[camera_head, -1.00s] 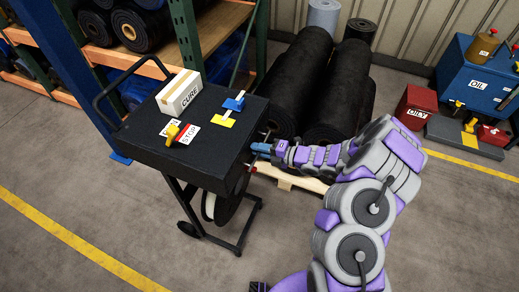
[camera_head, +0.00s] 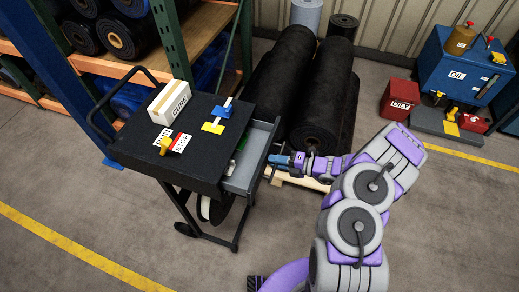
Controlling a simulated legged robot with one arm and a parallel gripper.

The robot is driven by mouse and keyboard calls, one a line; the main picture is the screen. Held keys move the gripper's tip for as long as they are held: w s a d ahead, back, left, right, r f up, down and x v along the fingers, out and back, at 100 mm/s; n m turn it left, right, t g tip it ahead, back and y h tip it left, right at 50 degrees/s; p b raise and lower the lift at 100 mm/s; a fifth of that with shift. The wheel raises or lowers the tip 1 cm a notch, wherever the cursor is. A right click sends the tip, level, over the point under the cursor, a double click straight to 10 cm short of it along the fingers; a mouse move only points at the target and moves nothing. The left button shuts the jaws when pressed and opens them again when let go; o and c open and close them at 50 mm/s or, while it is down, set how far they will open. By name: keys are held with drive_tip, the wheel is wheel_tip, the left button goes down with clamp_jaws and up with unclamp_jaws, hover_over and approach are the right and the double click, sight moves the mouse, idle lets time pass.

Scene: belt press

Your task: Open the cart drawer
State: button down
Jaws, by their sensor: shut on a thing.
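The black cart (camera_head: 175,122) stands left of centre with its push handle at the far left. Its grey drawer (camera_head: 245,168) is partly pulled out of the right side. Something green and white shows inside, too small to make out. My gripper (camera_head: 274,160) is at the front of the drawer, shut on the drawer handle (camera_head: 270,171). The handle is mostly hidden by the fingers. My purple and grey arm reaches in from the lower right.
On the cart top lie a CURE box (camera_head: 170,102), a RUN/STOP sign (camera_head: 173,143) with a yellow lever, and blue and yellow pieces. Black rolls (camera_head: 317,95) lie on a pallet behind my gripper. A red OILY bin (camera_head: 398,99) stands right. Front floor is clear.

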drive_tip(key=f+p+v, duration=0.1)
drive_tip(key=p+v, duration=0.2)
drive_tip(key=v, duration=0.5)
drive_tip(key=f+p+v, duration=0.2)
drive_tip(key=p+v, duration=0.1)
drive_tip(key=v, duration=0.6)
drive_tip(key=shift+d+f, duration=0.3)
drive_tip(key=shift+d, duration=0.1)
drive_tip(key=shift+s, duration=0.15)
drive_tip(key=c, duration=1.3)
unclamp_jaws()
drive_tip(key=shift+c, duration=0.2)
drive_tip(key=shift+d+r, duration=0.1)
drive_tip(key=shift+d, duration=0.05)
drive_tip(key=v, duration=1.7)
drive_tip(key=shift+d, duration=0.2)
